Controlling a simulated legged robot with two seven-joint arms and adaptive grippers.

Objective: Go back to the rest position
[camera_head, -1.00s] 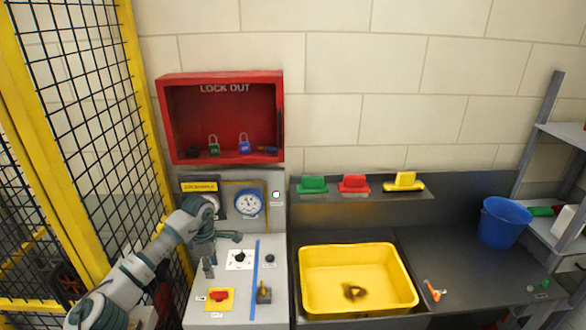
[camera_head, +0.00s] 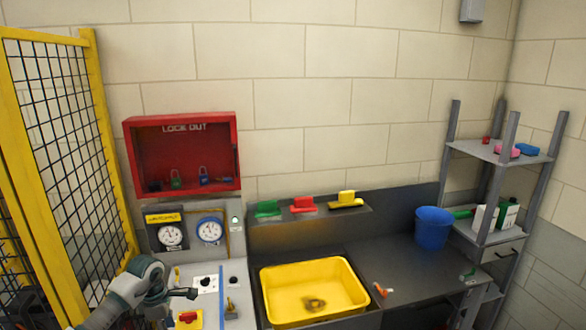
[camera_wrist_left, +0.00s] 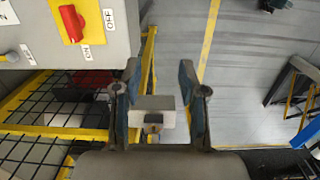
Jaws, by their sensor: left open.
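My left gripper (camera_head: 188,293) is in front of the control panel (camera_head: 208,312) at the lower left of the head view. In the left wrist view my left gripper (camera_wrist_left: 160,85) has its two fingers apart with nothing between them. Beyond it are the grey floor and yellow fence. The red rotary switch (camera_wrist_left: 72,23) on its yellow plate is at the upper left of that view, clear of the fingers. My right gripper is not in either view.
A yellow mesh fence (camera_head: 88,150) stands left of the panel. A red lock-out box (camera_head: 130,160) hangs above it. A yellow tray (camera_head: 345,287) sits in the dark counter to the right, with a blue bucket (camera_head: 433,228) and a grey shelf (camera_head: 475,150) beyond.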

